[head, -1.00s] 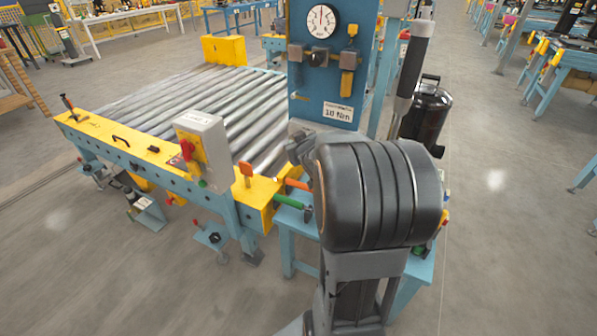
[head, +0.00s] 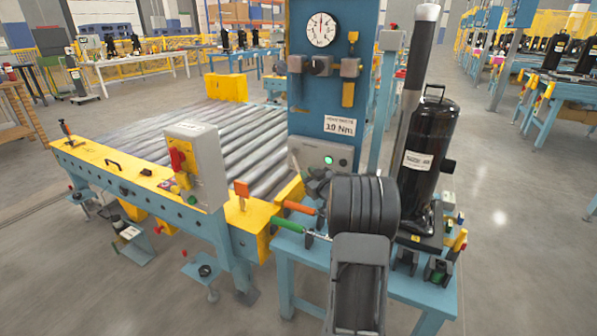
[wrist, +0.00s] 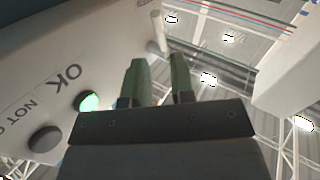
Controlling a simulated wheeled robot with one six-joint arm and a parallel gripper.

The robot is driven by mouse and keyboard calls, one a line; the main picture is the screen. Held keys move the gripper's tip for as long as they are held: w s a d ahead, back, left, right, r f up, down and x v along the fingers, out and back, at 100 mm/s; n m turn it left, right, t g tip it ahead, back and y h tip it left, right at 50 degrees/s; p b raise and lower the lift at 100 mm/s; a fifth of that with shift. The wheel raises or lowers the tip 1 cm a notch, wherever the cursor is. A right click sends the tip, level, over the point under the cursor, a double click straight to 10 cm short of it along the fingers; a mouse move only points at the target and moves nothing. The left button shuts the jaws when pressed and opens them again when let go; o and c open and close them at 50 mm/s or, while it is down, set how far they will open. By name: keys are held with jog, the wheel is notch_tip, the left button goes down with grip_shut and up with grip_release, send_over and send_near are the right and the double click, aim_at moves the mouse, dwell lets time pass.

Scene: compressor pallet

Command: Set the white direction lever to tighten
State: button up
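A pale grey control box (head: 322,152) with a lit green button stands under the 10 Nm sign in the head view. A thin whitish lever (head: 295,160) shows at its left end, small and partly hidden. In the wrist view a white post, likely the direction lever (wrist: 158,32), sticks out from the edge of the box face (wrist: 95,50), beyond my fingertips. My gripper (wrist: 158,68) has two green fingers apart, with nothing between them. The gap points roughly at the post, and I see no contact. No tighten marking is readable.
The blue column (head: 332,90) with a dial rises behind the box. A black compressor (head: 425,155) stands to the right of my arm. Orange-handled (head: 300,208) and green-handled (head: 287,226) tools lie close to the left. A pale body (wrist: 285,70) fills the wrist view's right side.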

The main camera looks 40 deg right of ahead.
aim_at(297, 165)
jog(key=shift+w+d+b, duration=0.15)
jog(key=shift+w+b, duration=0.35)
jog(key=shift+w, duration=2.6)
grip_shut()
